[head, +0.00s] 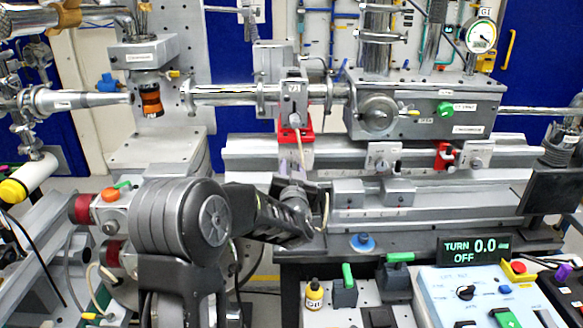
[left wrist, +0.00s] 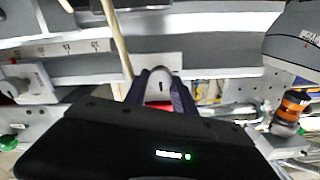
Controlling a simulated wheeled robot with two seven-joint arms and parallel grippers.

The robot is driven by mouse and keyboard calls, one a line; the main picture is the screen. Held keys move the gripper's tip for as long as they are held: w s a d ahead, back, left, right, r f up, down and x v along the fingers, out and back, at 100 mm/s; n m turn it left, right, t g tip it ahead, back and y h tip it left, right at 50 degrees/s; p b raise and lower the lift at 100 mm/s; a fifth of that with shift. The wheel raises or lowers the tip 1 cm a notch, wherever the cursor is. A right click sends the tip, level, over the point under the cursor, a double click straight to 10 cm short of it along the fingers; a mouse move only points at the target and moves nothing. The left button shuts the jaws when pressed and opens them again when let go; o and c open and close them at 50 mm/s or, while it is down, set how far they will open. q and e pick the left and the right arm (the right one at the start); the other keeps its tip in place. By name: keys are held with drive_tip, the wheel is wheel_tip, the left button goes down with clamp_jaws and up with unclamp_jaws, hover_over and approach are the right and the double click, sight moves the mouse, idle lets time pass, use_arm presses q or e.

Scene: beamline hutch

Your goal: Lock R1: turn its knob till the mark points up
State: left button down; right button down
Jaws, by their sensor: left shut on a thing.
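My left gripper (head: 293,187) is at the rail's front face, below the red bracket. In the left wrist view its two dark fingers (left wrist: 160,76) are shut on a pale grey knob (left wrist: 159,87), one on each side. The knob sits on a light plate (left wrist: 155,63) on the rail. A short dark mark shows on the knob, along the picture's vertical; I cannot tell which end points up, as this view looks upside down. No R1 label is readable. In the head view my gripper mostly hides this knob. My right gripper is not in view.
Two more knobbed carriages, one plain (head: 382,157) and one beside a red clamp (head: 475,160), sit further right. A thin cream rod (head: 301,150) hangs from the V1 valve (head: 293,98) close to my gripper. Grey blocks (head: 349,193) stand just right of it.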

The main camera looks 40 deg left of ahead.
use_arm(q)
drive_tip(key=shift+m, duration=0.3)
drive_tip(key=c, duration=1)
unclamp_jaws()
drive_tip(key=shift+c, duration=0.2)
drive_tip(key=shift+s+d, duration=0.1)
drive_tip(key=b+v, duration=0.1)
drive_tip(key=v, duration=0.6)
drive_tip(key=shift+s+d, duration=0.15)
drive_tip(key=shift+s, duration=0.05)
